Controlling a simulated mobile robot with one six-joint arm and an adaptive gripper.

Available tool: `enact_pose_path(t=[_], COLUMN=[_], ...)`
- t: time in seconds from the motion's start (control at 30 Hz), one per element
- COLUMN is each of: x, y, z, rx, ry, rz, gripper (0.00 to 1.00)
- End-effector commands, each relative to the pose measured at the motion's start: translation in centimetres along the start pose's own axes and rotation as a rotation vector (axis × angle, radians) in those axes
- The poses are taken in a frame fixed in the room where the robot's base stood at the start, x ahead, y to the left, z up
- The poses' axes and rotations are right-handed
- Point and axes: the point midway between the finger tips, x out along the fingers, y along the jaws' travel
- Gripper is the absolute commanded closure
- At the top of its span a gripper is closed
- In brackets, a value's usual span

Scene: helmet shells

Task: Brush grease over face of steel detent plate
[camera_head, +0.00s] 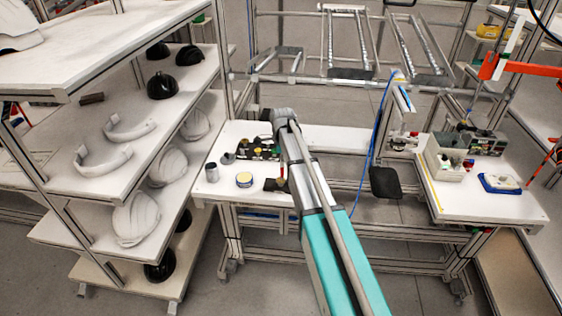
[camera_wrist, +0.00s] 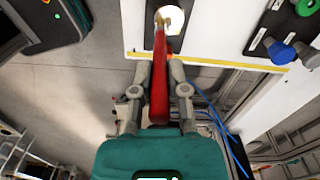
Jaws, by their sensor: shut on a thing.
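My gripper (camera_wrist: 161,88) is shut on the red handle of a brush (camera_wrist: 160,75) in the wrist view. The brush's pale tip (camera_wrist: 170,15) points away from me, in front of a bright round patch; I cannot tell whether it touches anything. In the head view, my arm hides the gripper, and a small part of the brush (camera_head: 282,173) shows beside it. A dark flat plate (camera_head: 273,185) lies near the bench's front edge, just below the brush; it may be the detent plate. A yellow-rimmed round tin (camera_head: 244,180) stands to its left.
A grey cup (camera_head: 212,172) stands at the left of the white bench (camera_head: 225,190). A black tray (camera_head: 258,150) with coloured items lies behind. Shelves (camera_head: 110,190) with helmet shells stand left. A blue cable (camera_head: 377,130) hangs right of my arm.

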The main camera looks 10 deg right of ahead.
Motion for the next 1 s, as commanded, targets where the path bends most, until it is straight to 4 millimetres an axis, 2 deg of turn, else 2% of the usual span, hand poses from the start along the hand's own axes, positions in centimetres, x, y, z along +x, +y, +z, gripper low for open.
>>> enact_pose_path(t=[1.0], x=[0.12], y=[-0.4], z=[-0.54], rx=[0.0], ry=[0.0], rz=[0.0], gripper=[1.0])
